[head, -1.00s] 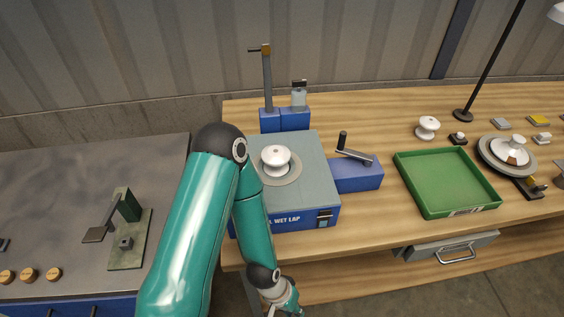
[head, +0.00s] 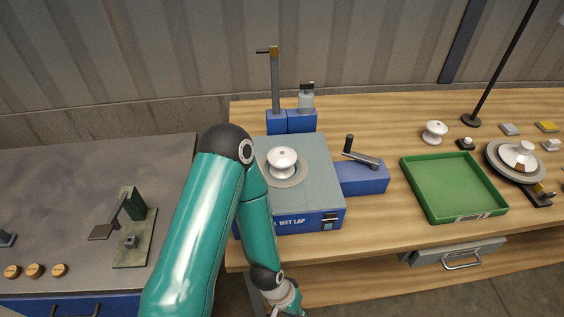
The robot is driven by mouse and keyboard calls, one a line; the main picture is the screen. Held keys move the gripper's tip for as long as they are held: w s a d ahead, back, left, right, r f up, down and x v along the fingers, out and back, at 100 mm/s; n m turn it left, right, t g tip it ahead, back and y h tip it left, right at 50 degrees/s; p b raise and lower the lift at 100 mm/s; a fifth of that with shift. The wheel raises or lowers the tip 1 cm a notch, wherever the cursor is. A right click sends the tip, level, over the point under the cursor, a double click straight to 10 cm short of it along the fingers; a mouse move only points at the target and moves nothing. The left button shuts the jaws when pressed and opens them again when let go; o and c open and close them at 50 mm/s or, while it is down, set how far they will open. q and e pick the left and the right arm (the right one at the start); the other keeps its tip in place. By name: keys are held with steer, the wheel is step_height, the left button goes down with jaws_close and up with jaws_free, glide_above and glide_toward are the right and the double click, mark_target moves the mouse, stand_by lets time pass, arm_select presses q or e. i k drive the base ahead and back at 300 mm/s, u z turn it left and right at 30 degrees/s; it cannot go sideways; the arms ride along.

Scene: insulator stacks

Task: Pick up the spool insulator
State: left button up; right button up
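A white, waisted spool-shaped insulator (head: 435,132) stands upright on the wooden bench, behind the green tray. A second white insulator (head: 282,160) sits on the round plate of the blue wet lap machine (head: 300,218). A third white piece (head: 518,154) rests on a grey disc at the right. I cannot tell for sure which one is the task's spool insulator. My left arm comes in from the lower left, in front of the machine, and its wrist reaches the bottom edge. My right arm and gripper are not seen.
The empty green tray (head: 455,188) lies on the bench right of the crank (head: 362,152). A lamp pole (head: 495,70) and several small blocks stand at the right. A grey metal table (head: 75,195) with a green fixture (head: 133,230) is at the left. Bench wood around the spool-shaped insulator is partly clear.

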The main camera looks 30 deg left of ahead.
mark_target(281, 159)
steer(key=z, duration=0.9)
steer(key=i, duration=0.15)
steer(key=u, duration=2.85)
steer(key=i, duration=0.15)
steer(key=u, duration=1.65)
steer(key=k, duration=2.05)
steer(key=z, duration=0.75)
steer(key=i, duration=0.5)
steer(key=u, duration=0.15)
